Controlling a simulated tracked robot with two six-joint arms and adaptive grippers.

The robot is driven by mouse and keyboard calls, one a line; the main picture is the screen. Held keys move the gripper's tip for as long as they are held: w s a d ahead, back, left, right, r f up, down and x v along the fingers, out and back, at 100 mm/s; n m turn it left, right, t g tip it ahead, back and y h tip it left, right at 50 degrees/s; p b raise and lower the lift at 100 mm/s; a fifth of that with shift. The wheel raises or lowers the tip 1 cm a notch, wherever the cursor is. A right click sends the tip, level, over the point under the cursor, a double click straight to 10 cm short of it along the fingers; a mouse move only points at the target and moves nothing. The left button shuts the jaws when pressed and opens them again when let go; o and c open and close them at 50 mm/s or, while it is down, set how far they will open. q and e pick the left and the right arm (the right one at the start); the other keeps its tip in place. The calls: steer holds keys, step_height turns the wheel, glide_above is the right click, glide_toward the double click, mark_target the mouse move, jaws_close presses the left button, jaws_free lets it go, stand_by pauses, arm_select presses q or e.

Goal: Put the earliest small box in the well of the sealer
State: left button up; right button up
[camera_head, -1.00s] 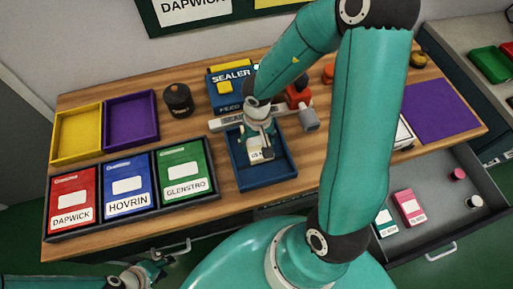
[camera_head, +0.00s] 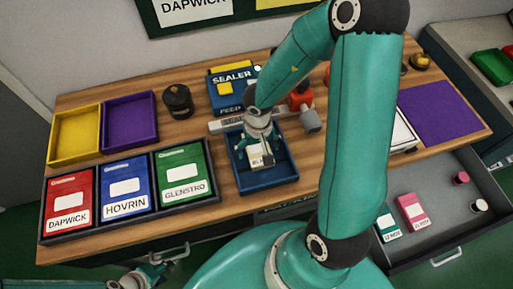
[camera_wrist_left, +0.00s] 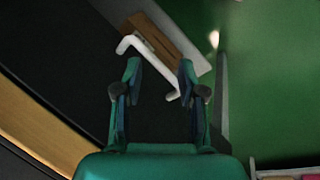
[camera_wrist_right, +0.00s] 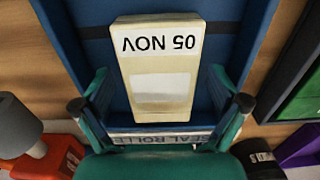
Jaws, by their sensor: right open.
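A cream small box (camera_wrist_right: 160,70) marked "05 NOV" lies in the blue well (camera_head: 283,178) in front of the sealer (camera_head: 232,78). It also shows in the head view (camera_head: 257,160), partly hidden by my right gripper (camera_head: 260,143). In the right wrist view my right gripper (camera_wrist_right: 160,95) is open, its fingers apart on either side of the box's near end. A green-and-white small box (camera_head: 387,226) and a pink small box (camera_head: 412,211) lie in the open drawer; their dates are too small to read. My left gripper (camera_wrist_left: 160,80) is open and empty, low before the bench.
Red, blue and green cartons stand in a dark rack (camera_head: 105,232) at left. Yellow (camera_head: 52,161) and purple (camera_head: 155,132) trays sit behind. A roller bar (camera_head: 222,125) crosses behind the well. The open drawer (camera_head: 453,222) juts out at right.

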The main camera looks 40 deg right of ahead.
mark_target(258, 149)
step_height(258, 149, up, 12)
steer(key=p, duration=0.5)
steer(key=shift+p, duration=0.3)
